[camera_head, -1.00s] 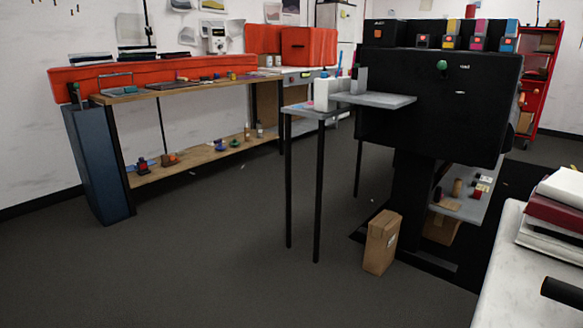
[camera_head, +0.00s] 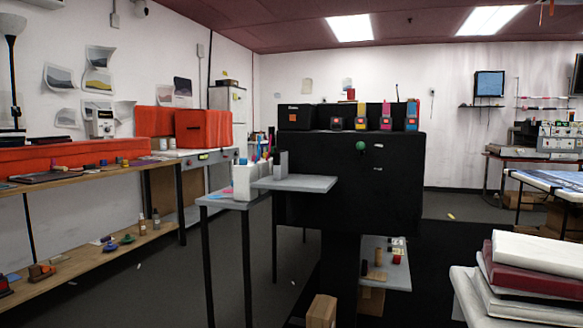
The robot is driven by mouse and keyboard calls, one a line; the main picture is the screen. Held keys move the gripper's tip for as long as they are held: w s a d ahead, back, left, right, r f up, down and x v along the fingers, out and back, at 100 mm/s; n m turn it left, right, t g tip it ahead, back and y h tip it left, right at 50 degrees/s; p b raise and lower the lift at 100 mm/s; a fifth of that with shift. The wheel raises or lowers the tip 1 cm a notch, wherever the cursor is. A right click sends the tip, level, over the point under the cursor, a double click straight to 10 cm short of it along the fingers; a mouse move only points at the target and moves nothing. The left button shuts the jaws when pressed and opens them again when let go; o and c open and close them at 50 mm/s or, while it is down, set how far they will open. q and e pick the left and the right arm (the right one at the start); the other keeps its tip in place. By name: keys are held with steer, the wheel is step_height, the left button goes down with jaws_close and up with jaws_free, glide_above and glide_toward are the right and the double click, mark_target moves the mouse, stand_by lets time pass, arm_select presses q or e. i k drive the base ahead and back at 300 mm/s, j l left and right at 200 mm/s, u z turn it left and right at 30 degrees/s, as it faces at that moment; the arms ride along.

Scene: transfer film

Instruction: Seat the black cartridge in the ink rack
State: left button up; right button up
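The ink rack (camera_head: 348,126) runs along the top of a large black machine (camera_head: 350,185). Yellow (camera_head: 362,116), magenta (camera_head: 386,118) and blue (camera_head: 411,117) cartridges stand upright in it. At the left of this row is a dark bay (camera_head: 336,123) with a small red-orange patch; I cannot tell whether a cartridge is in it. I cannot make out a loose black cartridge for sure. Neither of my grippers is in view.
A grey shelf (camera_head: 293,183) juts from the machine, beside a small grey table with a white holder (camera_head: 246,181). A workbench (camera_head: 75,177) is at left. A cardboard box (camera_head: 322,311) stands on the floor.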

mark_target(332, 115)
steer(key=i+j+z, duration=0.15)
steer(key=j, duration=0.15)
steer(key=j+z, duration=0.1)
steer(key=j, duration=0.25)
steer(key=i+l+u, duration=0.15)
steer(key=i, duration=0.25)
steer(key=i+l+u, duration=0.15)
steer(key=i, duration=0.3)
